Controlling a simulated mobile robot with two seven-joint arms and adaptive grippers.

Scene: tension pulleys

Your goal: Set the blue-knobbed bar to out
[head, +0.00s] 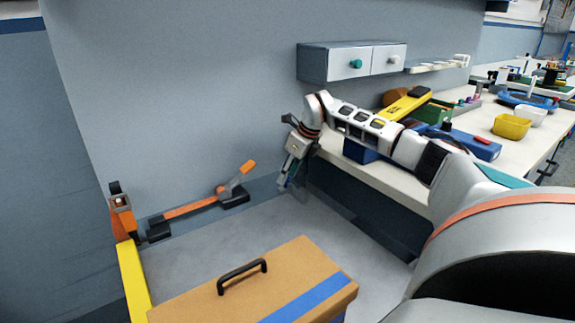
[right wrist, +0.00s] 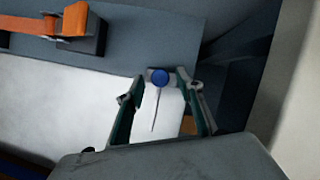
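A thin dark line runs from below the knob toward the gripper's palm. My right gripper (right wrist: 161,82) has its teal-padded fingers apart, one on each side of the knob, with a small gap seeming to show on both sides. In the head view my right gripper (head: 287,184) points down beside the left end of the workbench, by the grey wall. It hides the bar there. My left gripper is not in view.
An orange strap device (head: 190,207) with black ends lies along the wall base. A brown case (head: 270,285) with a black handle stands in front. The white bench (head: 385,176) holds a yellow tool, blue boxes and bowls. Drawers (head: 348,62) hang above it.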

